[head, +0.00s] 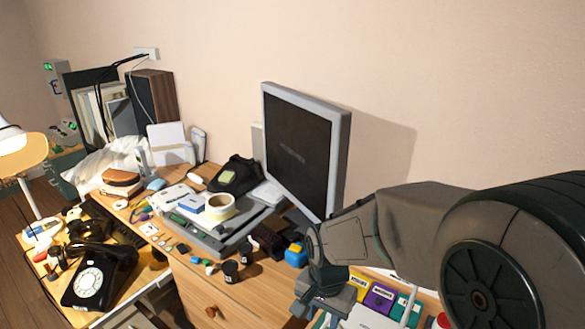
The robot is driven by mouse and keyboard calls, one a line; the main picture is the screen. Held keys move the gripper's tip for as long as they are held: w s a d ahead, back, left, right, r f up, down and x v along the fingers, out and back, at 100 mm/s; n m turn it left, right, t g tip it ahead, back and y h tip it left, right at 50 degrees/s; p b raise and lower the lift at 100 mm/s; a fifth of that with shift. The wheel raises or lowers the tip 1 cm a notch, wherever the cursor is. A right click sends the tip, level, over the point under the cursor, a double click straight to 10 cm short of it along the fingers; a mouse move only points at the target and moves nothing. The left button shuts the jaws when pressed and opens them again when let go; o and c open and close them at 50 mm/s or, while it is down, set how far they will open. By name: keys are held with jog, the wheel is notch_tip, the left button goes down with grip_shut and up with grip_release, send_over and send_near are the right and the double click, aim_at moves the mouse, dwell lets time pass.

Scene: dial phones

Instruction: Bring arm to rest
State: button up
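My arm comes in from the right edge and reaches over the right part of the desk. Its end, my gripper (322,302), points down in front of the desk's right side. The fingers are small and partly cut off near the bottom edge, so I cannot tell whether they are open or shut. I see nothing clearly held. A black dial phone (88,287) with a white dial stands on the lower desk surface at left, far from my gripper.
A monitor (298,150) stands behind my gripper, close to my forearm. The wooden desk is crowded: a tape roll (219,207), dark small jars (231,271), a blue-and-yellow item (296,255) and colored boxes (379,297) near my arm. A lamp (12,137) stands far left.

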jog(key=s+d+r+n+t+p, duration=0.2)
jog(key=s+d+r+n, duration=0.4)
jog(key=s+d+r, duration=0.2)
notch_tip(320, 180, up, 3)
jog(key=shift+s+f+t, duration=0.1)
jog(key=shift+s+t, duration=0.05)
jog(key=shift+t, duration=0.15)
